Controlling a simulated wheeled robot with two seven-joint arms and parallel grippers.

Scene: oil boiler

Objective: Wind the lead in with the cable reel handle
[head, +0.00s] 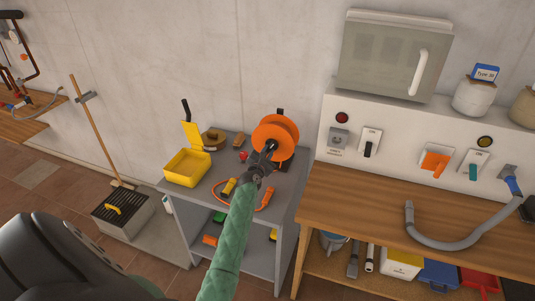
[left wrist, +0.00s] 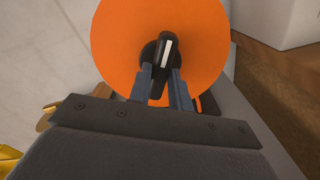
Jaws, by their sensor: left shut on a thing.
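The orange cable reel (head: 276,136) stands on the grey cart at its back right. Its round orange disc (left wrist: 125,45) fills the upper part of the left wrist view. My left gripper (head: 263,160) is in front of the disc. Its two fingers are shut on the black reel handle (left wrist: 164,50), which has a pale stripe and stands out near the disc's centre. The orange lead (head: 267,198) lies curved on the cart top beside my forearm, partly hidden by it. My right gripper is not in view.
The grey cart (head: 286,205) also holds a yellow tray (head: 187,168), a brown roll (head: 213,137) and a small red knob (head: 243,155). A wooden bench (head: 350,200) with a grey hose (head: 440,243) adjoins on the right. A wall rises behind.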

